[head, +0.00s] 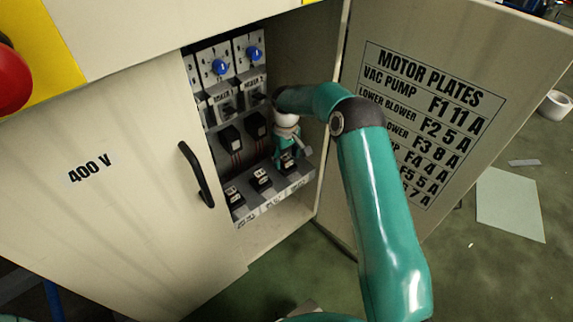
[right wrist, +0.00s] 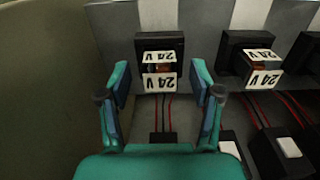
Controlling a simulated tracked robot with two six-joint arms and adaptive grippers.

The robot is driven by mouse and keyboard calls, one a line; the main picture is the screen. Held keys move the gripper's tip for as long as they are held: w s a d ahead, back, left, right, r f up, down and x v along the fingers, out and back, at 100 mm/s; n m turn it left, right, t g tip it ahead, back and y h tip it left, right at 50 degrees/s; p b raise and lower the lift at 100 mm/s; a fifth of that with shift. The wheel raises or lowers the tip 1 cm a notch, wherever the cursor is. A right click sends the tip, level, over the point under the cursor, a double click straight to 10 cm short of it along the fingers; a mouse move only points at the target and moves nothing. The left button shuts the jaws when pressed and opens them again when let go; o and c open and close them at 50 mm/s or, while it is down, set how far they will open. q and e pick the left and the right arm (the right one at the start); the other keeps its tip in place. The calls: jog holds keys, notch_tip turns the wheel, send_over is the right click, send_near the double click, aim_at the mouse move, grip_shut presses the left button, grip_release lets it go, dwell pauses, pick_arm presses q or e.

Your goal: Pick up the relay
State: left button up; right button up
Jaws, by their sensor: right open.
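Black relay-like blocks with white 24 V labels stand in a row on the grey shelf of the open cabinet. The rightmost block (head: 288,161) in the head view is partly covered by my right gripper (head: 291,148). In the right wrist view, one 24 V relay (right wrist: 159,64) lies just beyond and between the spread fingertips of my right gripper (right wrist: 161,84). The fingers are open and empty, one to each side of it, with gaps. A second 24 V relay (right wrist: 247,60) stands to its right there. My left gripper is not in view.
The cabinet's left door (head: 100,190) is closed and has a black handle (head: 196,175). The open right door (head: 430,110) carries a motor plate list. Black wired devices (head: 231,138) and blue knobs (head: 219,67) line the cabinet's back. A cabinet wall (right wrist: 45,90) is close on the left in the wrist view.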

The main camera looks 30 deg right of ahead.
jog(key=shift+f, duration=0.45)
jog(key=shift+r, duration=0.1)
grip_shut()
jog(key=shift+r, duration=0.1)
